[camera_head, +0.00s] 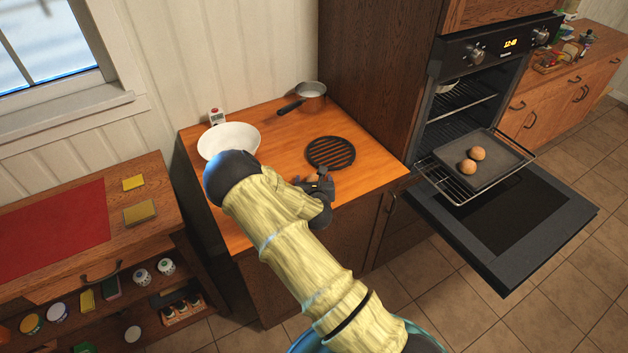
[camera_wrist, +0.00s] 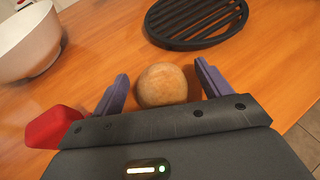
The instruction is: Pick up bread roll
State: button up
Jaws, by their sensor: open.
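A round brown bread roll (camera_wrist: 163,86) lies on the wooden counter in the wrist view, between the two fingers of my gripper (camera_wrist: 160,88). The fingers are apart, one on each side of the roll. I cannot tell whether either finger touches it; the roll's near side is hidden by the gripper body. In the head view my gripper (camera_head: 322,184) is over the counter's front part, just in front of the black grill trivet, and a bit of the roll (camera_head: 312,178) shows beside it. Two more bread rolls (camera_head: 468,167) (camera_head: 478,153) sit on the oven tray (camera_head: 495,175).
The black round trivet (camera_head: 331,153) lies just beyond the roll. A white bowl (camera_head: 229,140) is to the left, a saucepan (camera_head: 312,93) at the back. The oven door (camera_head: 510,225) hangs open at right. The counter (camera_head: 277,123) between bowl and trivet is clear.

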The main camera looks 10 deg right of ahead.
aim_at(314, 177)
dwell(0.4)
jog(key=c, duration=1)
jog(key=shift+c, duration=0.2)
jog(key=shift+r, duration=0.15)
notch_tip(314, 177, up, 10)
jog(key=shift+f+b, duration=0.1)
jog(key=shift+b, duration=0.85)
